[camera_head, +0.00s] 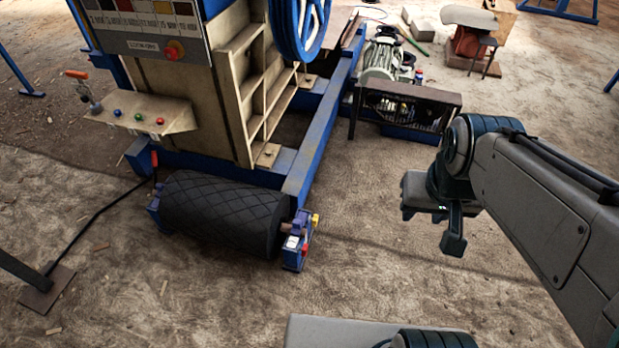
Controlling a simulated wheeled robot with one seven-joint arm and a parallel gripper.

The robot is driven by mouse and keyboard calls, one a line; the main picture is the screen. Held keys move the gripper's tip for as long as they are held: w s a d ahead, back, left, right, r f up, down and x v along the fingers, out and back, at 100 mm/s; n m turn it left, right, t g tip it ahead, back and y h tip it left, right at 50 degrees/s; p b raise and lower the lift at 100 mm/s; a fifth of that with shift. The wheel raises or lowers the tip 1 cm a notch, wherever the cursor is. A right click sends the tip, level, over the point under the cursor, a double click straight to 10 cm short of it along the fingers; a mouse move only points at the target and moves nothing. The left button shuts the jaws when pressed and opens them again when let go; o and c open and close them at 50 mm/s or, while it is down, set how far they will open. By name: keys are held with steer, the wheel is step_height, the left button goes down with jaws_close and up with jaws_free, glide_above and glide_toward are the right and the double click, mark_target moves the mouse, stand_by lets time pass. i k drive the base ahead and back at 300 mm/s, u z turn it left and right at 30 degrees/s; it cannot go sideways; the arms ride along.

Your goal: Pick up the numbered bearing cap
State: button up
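A blue bearing block (295,246) sits at the right end of the black ribbed roller (215,210), low at the front of the crusher. It has a small white patch on its face, with red and yellow parts at its right side. The patch is too small to read, so I cannot tell for certain that this is the numbered bearing cap. My gripper (431,228) hangs over bare ground to the right of the block, well apart from it. Its two fingers are spread with a gap between them, and nothing shows in it.
The blue crusher frame (325,130) stands behind the roller. A control box (145,115) with coloured buttons is at the left. A motor (380,60) and a dark guarded unit (408,105) stand behind my gripper. A black cable (95,217) crosses the ground at left. Open dirt lies in front of the roller.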

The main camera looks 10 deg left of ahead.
mark_target(297, 224)
steer(key=u, duration=0.3)
steer(key=i, duration=0.65)
steer(key=u, duration=0.8)
steer(key=i, duration=0.3)
steer(key=u, duration=0.3)
